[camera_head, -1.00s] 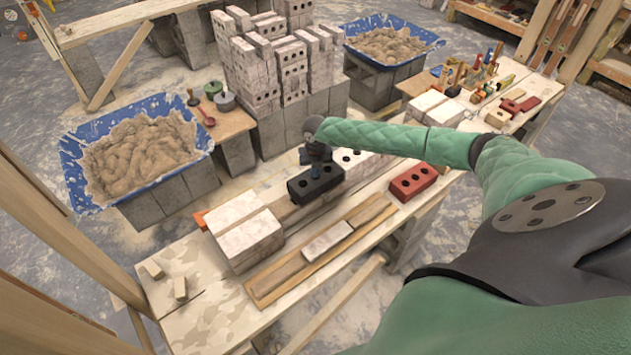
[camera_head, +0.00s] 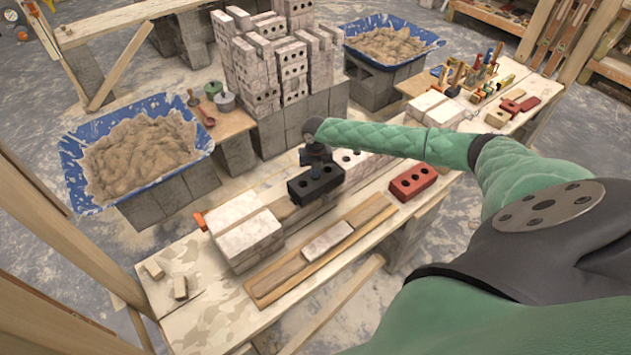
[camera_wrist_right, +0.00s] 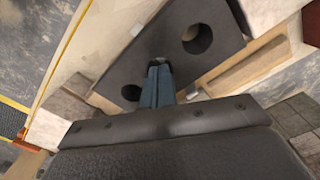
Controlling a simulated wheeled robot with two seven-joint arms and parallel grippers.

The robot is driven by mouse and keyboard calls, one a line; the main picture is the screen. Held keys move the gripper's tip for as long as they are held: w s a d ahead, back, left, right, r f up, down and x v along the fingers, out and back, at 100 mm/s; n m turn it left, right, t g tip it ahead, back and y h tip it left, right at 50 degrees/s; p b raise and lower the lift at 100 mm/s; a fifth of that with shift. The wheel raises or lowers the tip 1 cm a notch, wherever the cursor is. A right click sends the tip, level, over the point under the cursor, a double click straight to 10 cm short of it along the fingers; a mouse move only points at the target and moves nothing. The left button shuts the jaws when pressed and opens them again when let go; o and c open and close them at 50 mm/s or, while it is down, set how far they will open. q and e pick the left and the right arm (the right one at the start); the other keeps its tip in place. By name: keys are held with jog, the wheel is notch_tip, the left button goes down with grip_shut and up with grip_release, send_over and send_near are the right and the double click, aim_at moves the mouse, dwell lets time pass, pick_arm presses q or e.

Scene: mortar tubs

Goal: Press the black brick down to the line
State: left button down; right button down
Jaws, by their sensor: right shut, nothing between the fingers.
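The black brick (camera_head: 316,184) has round holes and lies on the row of bricks on the workbench, between pale bricks. It also shows in the right wrist view (camera_wrist_right: 215,68), dark, with two holes visible. My right gripper (camera_head: 318,168) points down onto the top of the black brick. In the right wrist view its fingers (camera_wrist_right: 159,75) are together, with nothing between them, and their tips are at the brick's top face between the holes. A yellow line (camera_wrist_right: 62,55) runs beside the brick in the right wrist view. My left gripper is not in view.
Pale bricks (camera_head: 248,238) stand to the left of the black brick. A red brick (camera_head: 413,181) lies to its right. A wooden board with a pale piece (camera_head: 328,241) lies in front. Blue mortar tubs (camera_head: 75,175) stand behind, and stacked bricks (camera_head: 262,75) rise at the back.

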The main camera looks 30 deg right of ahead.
jog(key=shift+s+a+f, duration=0.1)
jog(key=shift+s+f, duration=0.05)
jog(key=shift+f, duration=0.2)
dwell(0.4)
jog(key=shift+r, duration=0.1)
jog(key=shift+w+r+p, duration=0.2)
jog(key=shift+r+p, duration=1.55)
jog(key=shift+r, duration=0.8)
